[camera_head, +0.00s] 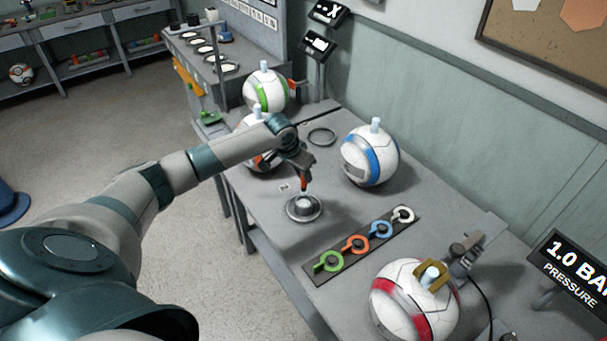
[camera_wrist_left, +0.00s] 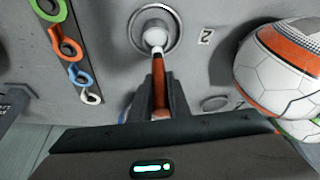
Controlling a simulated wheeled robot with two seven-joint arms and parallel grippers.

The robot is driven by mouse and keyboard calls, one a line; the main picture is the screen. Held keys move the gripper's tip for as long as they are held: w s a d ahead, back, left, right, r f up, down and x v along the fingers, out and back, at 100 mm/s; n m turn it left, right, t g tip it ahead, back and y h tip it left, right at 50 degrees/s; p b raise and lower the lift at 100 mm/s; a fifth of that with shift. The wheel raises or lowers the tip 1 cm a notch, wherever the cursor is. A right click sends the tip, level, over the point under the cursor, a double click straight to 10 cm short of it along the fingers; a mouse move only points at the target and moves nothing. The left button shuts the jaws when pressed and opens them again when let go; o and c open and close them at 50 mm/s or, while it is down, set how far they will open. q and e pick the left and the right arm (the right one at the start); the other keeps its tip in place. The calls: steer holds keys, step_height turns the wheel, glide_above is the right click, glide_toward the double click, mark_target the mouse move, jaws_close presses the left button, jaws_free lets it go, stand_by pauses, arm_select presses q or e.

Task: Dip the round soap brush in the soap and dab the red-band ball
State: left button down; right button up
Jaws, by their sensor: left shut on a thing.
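My left gripper (camera_head: 303,163) is shut on the orange handle of the round soap brush (camera_head: 304,184), which points down. The brush (camera_wrist_left: 158,72) also shows in the left wrist view, between the fingers (camera_wrist_left: 160,98), with its pale round head over the soap dish. The soap dish (camera_head: 294,212) is a round grey metal dish on the table; in the wrist view (camera_wrist_left: 172,22) the head overlaps its middle, and I cannot tell whether it touches the soap. The red-band ball (camera_head: 396,297) sits at the front right of the table, under a brass-coloured clamp. My right gripper is not in view.
A blue-band ball (camera_head: 369,157), a green-band ball (camera_head: 265,90) and an orange-band ball (camera_wrist_left: 284,66) stand around the table's back. A dark strip with coloured ring tags (camera_head: 357,243) lies between the soap dish and red-band ball. A pressure display (camera_head: 570,270) stands at right.

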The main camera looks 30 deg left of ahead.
mark_target(302, 185)
arm_select(q)
steer(key=shift+f+b, duration=1.35)
steer(key=shift+f, duration=0.05)
steer(key=shift+f+b, duration=0.35)
steer(key=shift+f, duration=1.45)
step_height(302, 185, up, 9)
steer(key=p, duration=0.9)
stand_by(0.7)
